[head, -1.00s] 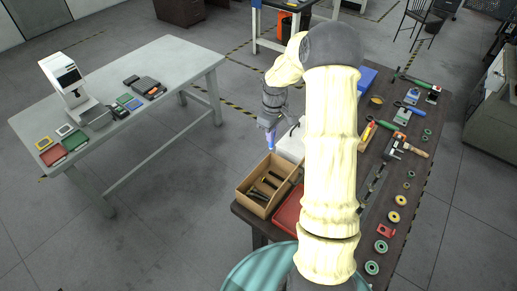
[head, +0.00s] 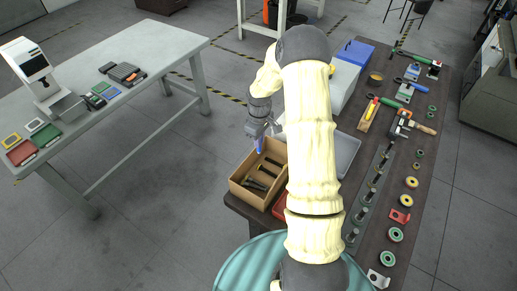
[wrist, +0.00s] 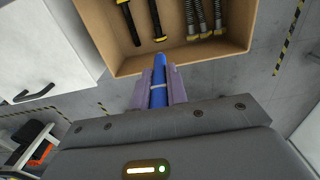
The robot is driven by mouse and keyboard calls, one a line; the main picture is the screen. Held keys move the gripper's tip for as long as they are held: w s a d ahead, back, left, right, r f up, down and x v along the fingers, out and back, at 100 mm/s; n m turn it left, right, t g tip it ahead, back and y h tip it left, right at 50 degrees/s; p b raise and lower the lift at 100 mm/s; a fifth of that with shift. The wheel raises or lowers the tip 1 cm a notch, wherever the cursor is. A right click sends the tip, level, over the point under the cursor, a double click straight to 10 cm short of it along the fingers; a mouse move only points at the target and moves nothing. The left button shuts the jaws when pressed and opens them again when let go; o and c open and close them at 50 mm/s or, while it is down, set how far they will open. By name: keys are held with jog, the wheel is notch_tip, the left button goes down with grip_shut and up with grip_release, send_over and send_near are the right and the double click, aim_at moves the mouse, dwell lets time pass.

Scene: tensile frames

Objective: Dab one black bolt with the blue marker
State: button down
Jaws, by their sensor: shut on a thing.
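My gripper (head: 260,136) is shut on the blue marker (wrist: 159,85), which also shows in the head view (head: 259,146). The marker's tip points at the open cardboard box (wrist: 185,58), and in the wrist view it appears near the box's close wall. The box (head: 247,197) stands at the table's near left corner. Inside it, black bolts (wrist: 130,25) lie at the left in the wrist view, one of them almost in line with the marker. Grey threaded bolts (wrist: 219,14) lie to their right. I cannot tell whether the tip touches anything; it looks apart from the bolts.
A red tray (head: 280,206) lies beside the box, partly hidden by my arm. A grey tray (head: 346,153) is beyond it. Tools, rings and bolts fill the dark table's right side. A white table (head: 150,50) stands apart at left, with clear floor between.

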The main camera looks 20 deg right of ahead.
aim_at(260, 152)
jog(key=shift+f, duration=0.9)
jog(key=shift+f+b, duration=2)
jog(key=shift+f, duration=0.6)
jog(key=shift+s, duration=0.15)
jog(key=shift+d+f, duration=0.1)
jog(key=shift+f, duration=0.15)
jog(key=shift+f, duration=0.2)
dwell(0.4)
